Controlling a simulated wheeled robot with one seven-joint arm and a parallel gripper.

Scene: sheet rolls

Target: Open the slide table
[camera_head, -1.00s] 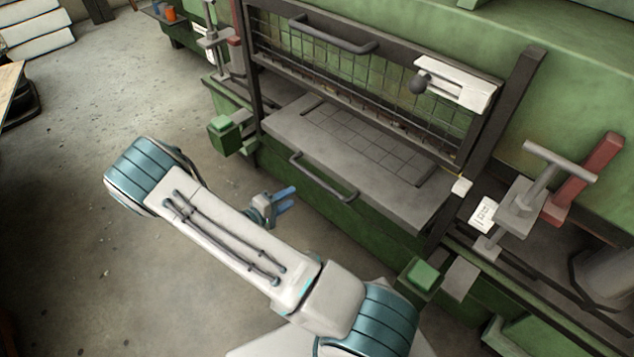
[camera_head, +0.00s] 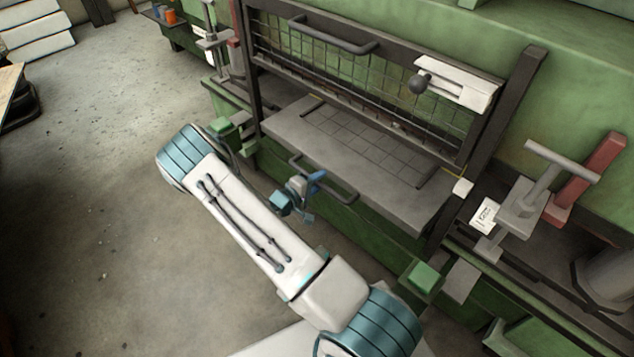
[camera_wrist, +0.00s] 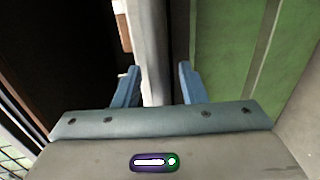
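The slide table (camera_head: 400,202) is a grey plate with a square grid, lying flat in the green machine's frame. A dark bar handle (camera_head: 338,190) runs along its front edge. My gripper (camera_head: 317,178) is at the handle's left-middle part and hides some of it. In the wrist view the two blue fingers (camera_wrist: 157,85) are apart, with a grey bar (camera_wrist: 153,45) running between them, seemingly the handle or the table's edge. I cannot tell whether the fingers touch it.
A mesh guard with its own handle (camera_head: 330,38) stands raised behind the table. A white box with a dark knob (camera_head: 455,84) is on it. Green blocks (camera_head: 423,277) flank the table. Grey clamps (camera_head: 518,210) stand at right.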

